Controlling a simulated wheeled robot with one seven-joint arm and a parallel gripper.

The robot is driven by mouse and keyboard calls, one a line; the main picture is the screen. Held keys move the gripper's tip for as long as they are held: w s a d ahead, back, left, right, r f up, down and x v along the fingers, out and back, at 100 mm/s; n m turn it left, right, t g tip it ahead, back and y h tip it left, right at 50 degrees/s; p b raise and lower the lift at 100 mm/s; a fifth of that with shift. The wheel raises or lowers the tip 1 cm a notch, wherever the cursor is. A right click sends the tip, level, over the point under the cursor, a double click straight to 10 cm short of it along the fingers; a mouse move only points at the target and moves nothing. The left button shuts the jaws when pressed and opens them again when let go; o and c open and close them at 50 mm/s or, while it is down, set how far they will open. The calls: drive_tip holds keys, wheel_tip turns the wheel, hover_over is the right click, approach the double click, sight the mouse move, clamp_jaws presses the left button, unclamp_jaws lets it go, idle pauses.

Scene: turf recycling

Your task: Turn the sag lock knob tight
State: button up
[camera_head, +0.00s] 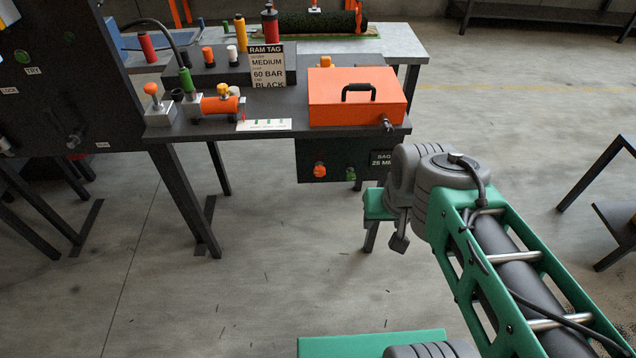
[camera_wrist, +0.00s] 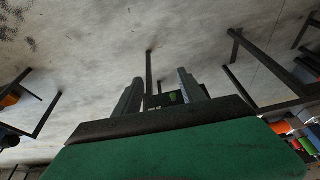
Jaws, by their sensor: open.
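A dark panel (camera_head: 335,150) hangs under the front right of the workbench, with a partly hidden label starting "SAG" and "25 M" (camera_head: 381,158). It carries an orange knob (camera_head: 319,170) and a green knob (camera_head: 350,174); I cannot tell which is the sag lock knob. My gripper (camera_wrist: 158,80) is open and empty in the wrist view, its two fingers apart. A small dark panel with a green spot (camera_wrist: 172,97) shows beyond and between them. In the head view my wrist is right of the panel, apart from both knobs, and partly hides its label.
An orange case (camera_head: 355,95) with a black handle stands on the bench (camera_head: 180,127) above the panel. A "RAM TAG" sign (camera_head: 267,66), bottles and a clamp fixture stand to its left. A dark cabinet (camera_head: 70,80) is far left. The floor (camera_head: 270,270) before the bench is clear.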

drive_tip(key=shift+o, duration=0.2)
drive_tip(key=w+f+m+t+b, duration=0.3)
drive_tip(key=w+f+b, duration=0.3)
drive_tip(key=w+f, duration=0.3)
drive_tip(key=w+f+m+t+b, duration=0.3)
drive_tip(key=w+f+b, duration=0.3)
drive_tip(key=w, duration=0.8)
wheel_tip(320, 180, down, 4)
drive_tip(key=shift+r+t+b, duration=0.15)
drive_tip(key=shift+t+b, duration=0.25)
drive_tip(key=shift+t, duration=0.1)
drive_tip(key=m+t+b, duration=0.4)
drive_tip(key=b, duration=0.2)
approach(351, 179)
drive_tip(key=w, duration=0.2)
wheel_tip(351, 179, down, 3)
drive_tip(key=w+m+t+b, duration=0.1)
drive_tip(key=m+t+b, duration=0.1)
drive_tip(key=t, duration=0.1)
drive_tip(key=w+b, duration=0.1)
drive_tip(key=w, duration=0.6)
drive_tip(key=shift+w, duration=0.1)
drive_tip(key=shift+c, duration=0.5)
clamp_jaws()
